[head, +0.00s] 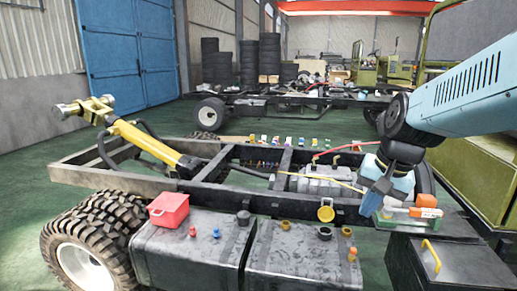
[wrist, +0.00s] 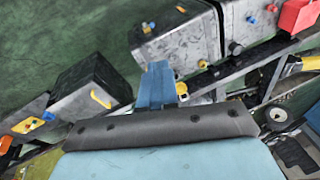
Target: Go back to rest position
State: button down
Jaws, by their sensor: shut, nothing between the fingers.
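My gripper (head: 370,208) shows at the right in the head view, at the end of my light blue arm. It hangs over the right part of the truck chassis frame (head: 75,159), close to a clear tray (head: 397,220) with an orange item (head: 426,201) by it. In the wrist view the blue fingers of my gripper (wrist: 158,68) are together with nothing between them. Whether the fingers touch the frame cannot be told.
Two dark tanks (head: 190,253) line the near side, with a red box (head: 169,209) and several small coloured caps on top. A black box with a yellow handle (head: 431,254) stands at lower right. A yellow cylinder (head: 145,140) rises at left. Green floor (head: 40,180) is open at left.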

jog(key=s+r+n+t+h, duration=0.1)
jog(key=s+r+n+t, duration=0.1)
jog(key=s+r+n, duration=0.3)
jog(key=shift+s+t+h, duration=0.3)
jog(key=shift+s+t, duration=0.1)
jog(key=shift+s, duration=0.1)
